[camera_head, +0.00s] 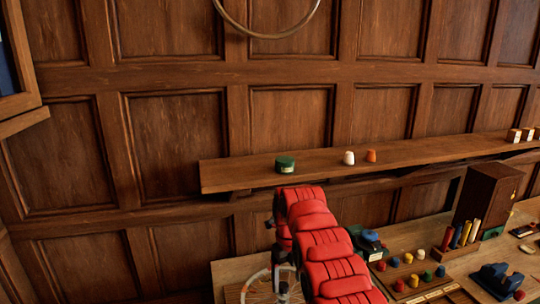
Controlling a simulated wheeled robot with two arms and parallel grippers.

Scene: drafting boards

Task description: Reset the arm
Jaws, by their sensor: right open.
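My right arm (332,255) is red and segmented. It comes up from the bottom edge, right of centre, and bends over at the top just below the wall shelf. My right gripper (283,288) hangs below the bend, over the left part of the workbench. It is open and I see nothing held in it. The red arm links hide part of it. My left arm and left gripper are not in view.
A wooden shelf (225,176) holds a green tin (285,164), a white cup-shaped piece (349,158) and an orange one (371,155). The bench (230,272) carries a brown box (486,192), coloured pegs (420,254) and a dark blue object (497,276). Panelled wall stands behind.

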